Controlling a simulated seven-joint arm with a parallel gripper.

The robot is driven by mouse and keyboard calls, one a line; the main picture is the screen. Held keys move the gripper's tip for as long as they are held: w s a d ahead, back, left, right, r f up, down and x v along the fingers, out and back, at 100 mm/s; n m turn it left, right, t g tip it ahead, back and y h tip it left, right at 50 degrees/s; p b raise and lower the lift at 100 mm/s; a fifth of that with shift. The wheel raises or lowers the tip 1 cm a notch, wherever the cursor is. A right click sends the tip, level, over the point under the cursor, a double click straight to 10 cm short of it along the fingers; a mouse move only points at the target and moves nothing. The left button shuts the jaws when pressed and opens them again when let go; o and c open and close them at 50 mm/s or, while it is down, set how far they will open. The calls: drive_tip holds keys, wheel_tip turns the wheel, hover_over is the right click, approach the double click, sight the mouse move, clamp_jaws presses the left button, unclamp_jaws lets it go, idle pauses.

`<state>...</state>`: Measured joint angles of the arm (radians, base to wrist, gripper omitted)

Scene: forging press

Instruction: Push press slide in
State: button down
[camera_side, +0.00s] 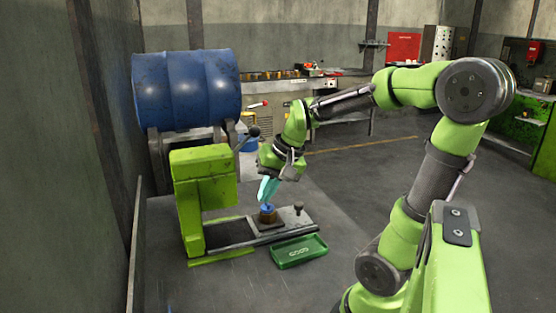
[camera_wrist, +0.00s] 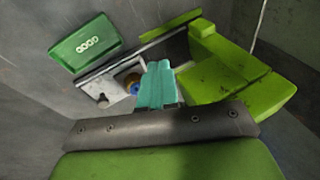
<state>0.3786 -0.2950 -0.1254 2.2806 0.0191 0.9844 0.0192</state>
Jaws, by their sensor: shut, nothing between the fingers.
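The green press (camera_side: 203,192) stands on the grey table, with its slide (camera_side: 278,232) drawn out to the right along the rails. A dark round knob (camera_side: 298,206) stands at the slide's outer end. A blue-topped brass piece (camera_side: 267,212) sits on the slide, and it also shows in the wrist view (camera_wrist: 133,84). My gripper (camera_side: 268,190), with teal fingers, is shut and empty, just above this piece. In the wrist view the gripper (camera_wrist: 157,82) partly covers the slide (camera_wrist: 108,86). I cannot tell whether the fingertips touch the piece.
A green tray (camera_side: 299,251) with several small rings lies in front of the slide's outer end. The press's lever (camera_side: 247,136) sticks up beside its head. A blue drum (camera_side: 186,88) lies on a stand behind the press. The table right of the tray is clear.

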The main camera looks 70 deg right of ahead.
sight(273, 217)
drive_tip(key=s+d+f+m+y, duration=0.1)
drive_tip(key=s+d+f+m, duration=0.3)
drive_tip(key=d, duration=0.6)
drive_tip(key=s+d+f+m+g+y, duration=0.1)
drive_tip(key=s+d+f+m, duration=0.15)
drive_tip(key=d+m, duration=0.65)
drive_tip(key=s+d+f+m, duration=0.3)
drive_tip(key=d, duration=0.9)
drive_tip(key=shift+g, duration=0.3)
drive_tip(key=x, duration=0.9)
drive_tip(key=shift+a+f, duration=0.25)
drive_tip(key=shift+w+a+f, duration=0.15)
drive_tip(key=shift+w+a, duration=0.75)
drive_tip(key=shift+w, duration=0.05)
drive_tip(key=shift+w+a, duration=0.55)
drive_tip(key=shift+w, duration=0.05)
drive_tip(key=w+a, duration=1)
